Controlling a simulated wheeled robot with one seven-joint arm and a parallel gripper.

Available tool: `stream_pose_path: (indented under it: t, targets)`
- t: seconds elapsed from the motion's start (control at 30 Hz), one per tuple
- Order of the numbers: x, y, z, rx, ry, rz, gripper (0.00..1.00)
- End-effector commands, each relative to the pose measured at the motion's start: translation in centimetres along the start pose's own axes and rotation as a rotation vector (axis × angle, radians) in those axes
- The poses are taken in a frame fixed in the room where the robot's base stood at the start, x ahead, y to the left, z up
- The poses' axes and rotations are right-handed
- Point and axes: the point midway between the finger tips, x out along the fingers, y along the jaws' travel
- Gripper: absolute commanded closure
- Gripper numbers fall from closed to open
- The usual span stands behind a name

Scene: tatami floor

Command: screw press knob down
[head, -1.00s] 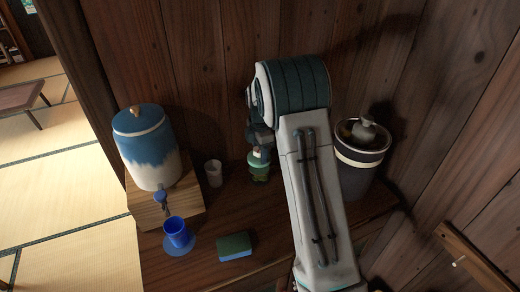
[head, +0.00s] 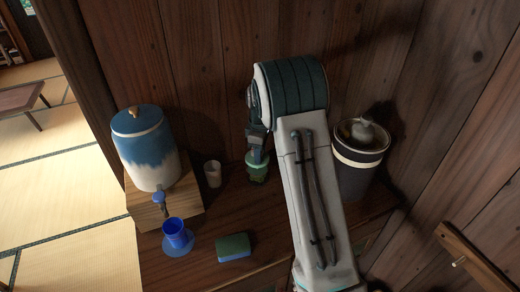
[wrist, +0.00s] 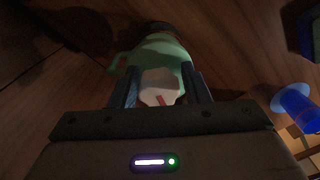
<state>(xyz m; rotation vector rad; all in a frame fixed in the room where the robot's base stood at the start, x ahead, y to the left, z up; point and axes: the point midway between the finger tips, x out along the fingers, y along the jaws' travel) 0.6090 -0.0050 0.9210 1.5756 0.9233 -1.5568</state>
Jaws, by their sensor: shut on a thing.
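The press is a green body (head: 257,172) standing on the wooden counter near the back wall; in the wrist view it is pale green (wrist: 165,48) with a loop-like part on its left side. A whitish knob (wrist: 158,86) with a red mark sits between the fingers. My gripper (wrist: 160,92) is shut on this knob. In the head view my gripper (head: 257,150) points down over the top of the press and hides the knob.
A blue and white dispenser (head: 145,150) stands on a wooden block at left, with a blue cup (head: 176,233) before it. A small pale cup (head: 212,174) and a green-blue sponge (head: 234,247) are nearby. A dark bucket (head: 358,175) stands right of my arm.

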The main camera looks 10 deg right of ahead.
Motion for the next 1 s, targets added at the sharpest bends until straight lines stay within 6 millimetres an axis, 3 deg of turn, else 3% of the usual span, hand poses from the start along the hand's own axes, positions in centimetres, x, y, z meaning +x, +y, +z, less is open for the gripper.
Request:
stream_pose_path:
  t: [0.03,0.27,0.73,1.0]
  targets:
    - [1.25,-0.59,-0.61,0.020,0.002,-0.014,0.71]
    - [1.24,-0.67,-0.76,0.148,0.002,-0.014,0.73]
    - [1.16,-0.32,-0.11,0.717,-0.005,-0.011,0.76]
    - [1.22,-0.22,0.19,0.796,-0.009,-0.011,0.76]
